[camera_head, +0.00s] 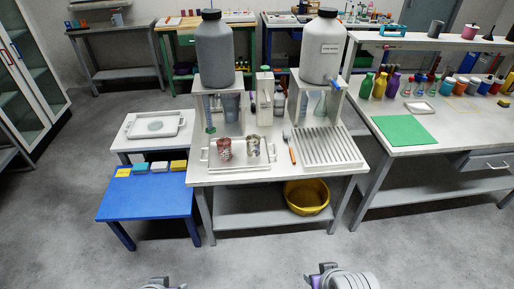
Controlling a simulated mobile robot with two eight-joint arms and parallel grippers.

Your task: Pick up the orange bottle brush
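The orange bottle brush (291,149) lies on the grey-white middle table, in the gap between the white tray on the left and the ribbed draining rack on the right. Its orange handle points toward the table's front edge and its pale head points back. Nothing of mine touches it. Only parts of my two arms show at the bottom edge, well in front of the table. No fingertips of either gripper can be seen.
The white tray (239,166) holds two patterned cups. The ribbed rack (330,150) stands close to the brush's right. Two large jugs on stands rise behind. A low blue table (147,199) is at left, a yellow basin (307,199) below. The floor in front is clear.

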